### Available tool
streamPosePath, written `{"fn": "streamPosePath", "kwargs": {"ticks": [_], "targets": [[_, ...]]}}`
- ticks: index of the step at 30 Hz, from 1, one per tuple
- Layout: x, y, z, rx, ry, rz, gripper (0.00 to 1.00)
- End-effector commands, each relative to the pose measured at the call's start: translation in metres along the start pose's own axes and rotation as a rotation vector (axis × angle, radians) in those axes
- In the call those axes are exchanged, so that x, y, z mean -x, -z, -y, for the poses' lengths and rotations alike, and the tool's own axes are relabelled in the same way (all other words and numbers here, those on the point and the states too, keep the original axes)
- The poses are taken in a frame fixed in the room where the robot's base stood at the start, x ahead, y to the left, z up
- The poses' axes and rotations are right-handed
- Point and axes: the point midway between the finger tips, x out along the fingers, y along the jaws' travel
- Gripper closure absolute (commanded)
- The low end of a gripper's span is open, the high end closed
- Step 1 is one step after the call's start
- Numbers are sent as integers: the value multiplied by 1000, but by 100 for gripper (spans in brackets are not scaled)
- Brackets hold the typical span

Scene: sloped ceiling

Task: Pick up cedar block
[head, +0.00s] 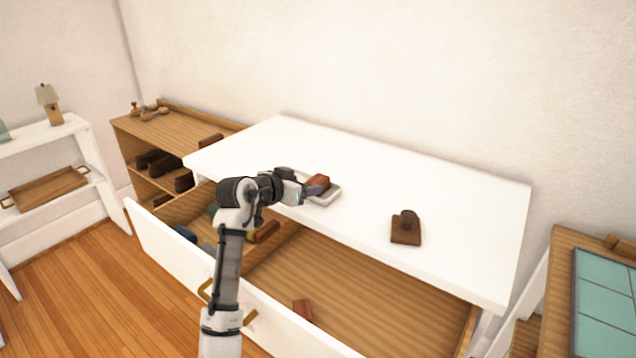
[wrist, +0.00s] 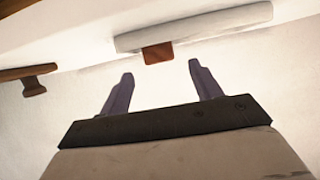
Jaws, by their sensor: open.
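A reddish-brown block (head: 318,181), which looks like the cedar block, sits in a small pale tray (head: 326,198) on the white tabletop. My gripper (head: 317,189) is at the tray, with its purple fingers beside the block as seen from the head. In the wrist view the open fingers (wrist: 160,69) point toward the block (wrist: 158,53), which lies roughly between and beyond the tips, against the pale tray (wrist: 195,27). The fingers do not visibly touch it, and nothing is between them. Another reddish block (head: 302,311) lies in the open drawer.
A brown wooden piece with a knob (head: 406,230) stands on the tabletop to the right; it also shows in the wrist view (wrist: 33,78). The open drawer (head: 330,290) lies below the table's front edge. The back and right tabletop (head: 370,160) have free room.

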Motion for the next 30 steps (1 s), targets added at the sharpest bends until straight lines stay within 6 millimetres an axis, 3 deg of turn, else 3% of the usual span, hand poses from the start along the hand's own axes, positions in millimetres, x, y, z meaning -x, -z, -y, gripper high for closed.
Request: {"fn": "streamPosePath", "kwargs": {"ticks": [10, 18, 26, 30], "targets": [[-32, 6, 0, 0, 1, 1, 36], [-69, 9, 0, 0, 1, -1, 36], [-73, 7, 0, 0, 2, -2, 36], [-73, 7, 0, 0, 2, -2, 51]]}}
